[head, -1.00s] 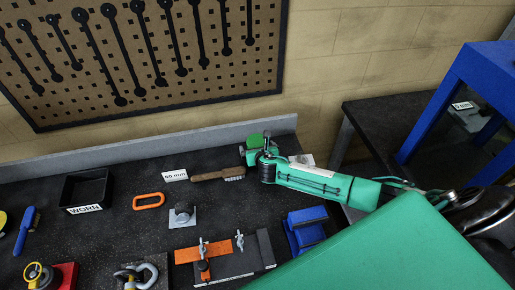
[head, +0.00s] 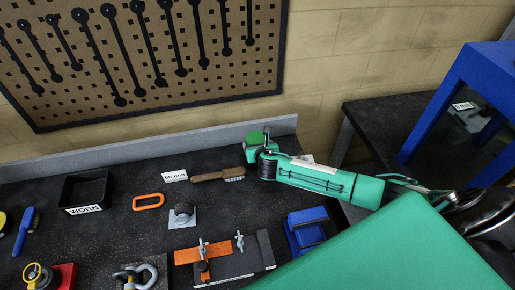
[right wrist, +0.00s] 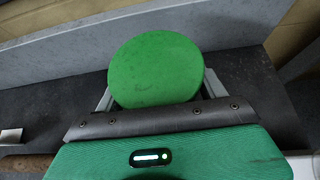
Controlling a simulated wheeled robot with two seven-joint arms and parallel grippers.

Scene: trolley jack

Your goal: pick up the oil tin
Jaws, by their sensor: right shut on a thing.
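The oil tin is green and round-topped; its top (head: 254,140) shows at the back of the bench, near the low grey ledge. In the right wrist view the green top (right wrist: 155,68) fills the space between the fingers. My right gripper (head: 262,148) comes in from the right and is shut on the tin. The tin's lower body is mostly hidden by the gripper, and I cannot tell whether its base is off the bench. My left gripper is not in view.
A wooden-handled brush (head: 217,175) lies just left of the gripper, by a white label (head: 174,176). A pegboard (head: 150,50) hangs behind.

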